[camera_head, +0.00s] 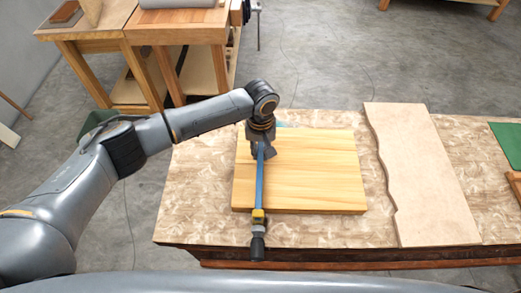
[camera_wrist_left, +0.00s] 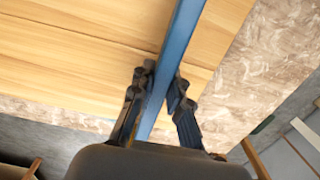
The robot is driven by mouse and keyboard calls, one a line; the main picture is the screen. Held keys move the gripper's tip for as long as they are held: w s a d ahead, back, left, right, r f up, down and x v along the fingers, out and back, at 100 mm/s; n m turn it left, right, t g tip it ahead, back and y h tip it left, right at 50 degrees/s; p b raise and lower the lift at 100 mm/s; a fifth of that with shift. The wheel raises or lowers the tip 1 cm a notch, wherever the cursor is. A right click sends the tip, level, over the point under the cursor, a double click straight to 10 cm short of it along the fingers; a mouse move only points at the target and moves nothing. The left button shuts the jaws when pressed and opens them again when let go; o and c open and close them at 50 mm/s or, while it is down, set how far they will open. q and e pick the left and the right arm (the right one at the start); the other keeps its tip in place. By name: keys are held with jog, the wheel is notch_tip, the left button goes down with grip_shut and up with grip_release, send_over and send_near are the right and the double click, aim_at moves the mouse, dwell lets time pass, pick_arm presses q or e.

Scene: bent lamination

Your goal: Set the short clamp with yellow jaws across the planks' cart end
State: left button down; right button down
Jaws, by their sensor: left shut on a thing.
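The clamp has a blue bar (camera_head: 260,182), a yellow jaw (camera_head: 258,216) and a dark handle that points toward the front edge of the table. My left gripper (camera_head: 261,152) is shut on the blue bar, which also shows between the fingers in the left wrist view (camera_wrist_left: 174,60). The light wooden planks (camera_head: 315,170) lie flat on the table as one panel, also seen in the wrist view (camera_wrist_left: 75,60). The bar runs over the left part of the planks, with the yellow jaw at their front edge. Whether it touches them I cannot tell. The far jaw is hidden behind my gripper.
The planks lie on a mottled worktable (camera_head: 190,210). A pale board with a wavy edge (camera_head: 425,175) lies to their right, with a green mat (camera_head: 510,140) beyond. A wooden workbench (camera_head: 175,30) stands at the back left. The table's front left corner is clear.

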pick_arm(q)
jog(key=shift+f, duration=0.2)
dwell(1.0)
jog(key=c, duration=1.2)
grip_release()
notch_tip(320, 180, up, 12)
jog(key=shift+r+p, duration=0.1)
jog(key=shift+p, duration=0.3)
jog(key=shift+w+r+p, duration=0.1)
jog(key=shift+r+p, duration=2.8)
jog(key=shift+p, duration=0.4)
